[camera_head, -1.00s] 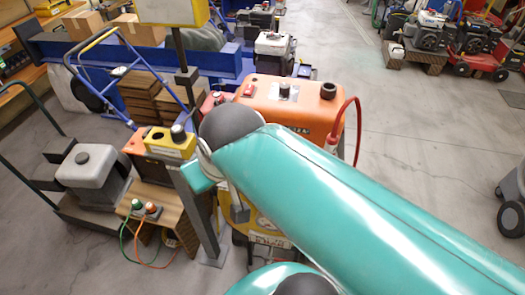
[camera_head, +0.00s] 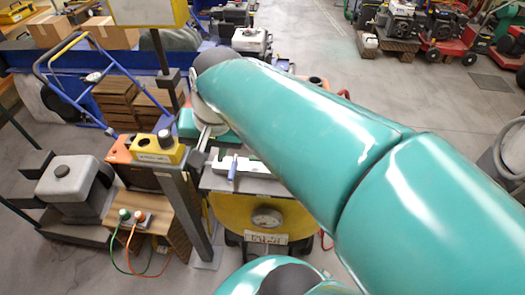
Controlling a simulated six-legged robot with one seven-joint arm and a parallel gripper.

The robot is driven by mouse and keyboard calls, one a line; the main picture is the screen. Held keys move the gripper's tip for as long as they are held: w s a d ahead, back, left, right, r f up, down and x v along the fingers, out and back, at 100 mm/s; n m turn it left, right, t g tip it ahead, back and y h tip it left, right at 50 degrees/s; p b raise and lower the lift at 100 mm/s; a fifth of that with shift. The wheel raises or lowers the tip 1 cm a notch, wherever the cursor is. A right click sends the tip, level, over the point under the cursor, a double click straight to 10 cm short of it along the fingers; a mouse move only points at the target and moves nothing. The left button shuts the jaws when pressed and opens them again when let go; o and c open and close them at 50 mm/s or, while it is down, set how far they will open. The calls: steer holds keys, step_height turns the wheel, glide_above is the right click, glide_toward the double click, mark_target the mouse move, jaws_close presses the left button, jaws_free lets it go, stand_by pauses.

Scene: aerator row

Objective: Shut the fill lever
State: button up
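A small blue lever (camera_head: 233,168) stands up from a pale slotted plate (camera_head: 254,166) on top of a yellow machine (camera_head: 235,210). It looks like the fill lever, but I cannot read a label or tell its exact position. The end of my teal arm comes down behind and left of the plate. A grey part, probably my gripper (camera_head: 202,143), shows there near a dark post. The fingertips are not clear, so I cannot tell whether it is open or shut. I see no contact with the lever.
A round gauge (camera_head: 267,218) is on the machine's front. A yellow control box (camera_head: 158,149) and a dark post (camera_head: 188,205) stand close on the left. An orange machine is mostly hidden behind my arm. Open floor (camera_head: 335,45) lies behind.

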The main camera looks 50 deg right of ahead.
steer(key=s+d+f+m+g+y, duration=0.1)
steer(key=d+f+m+y, duration=0.1)
steer(key=d+m, duration=0.85)
steer(key=s+d+f+m+y, duration=0.1)
steer(key=d+m+y, duration=0.1)
steer(key=d+m, duration=0.9)
steer(key=shift+n, duration=0.55)
steer(key=x, duration=0.9)
steer(key=d+x, duration=0.1)
steer(key=x, duration=0.3)
steer(key=shift+w+a+f, duration=0.15)
steer(key=shift+w+f, duration=0.1)
steer(key=shift+f, duration=0.05)
jaws_close()
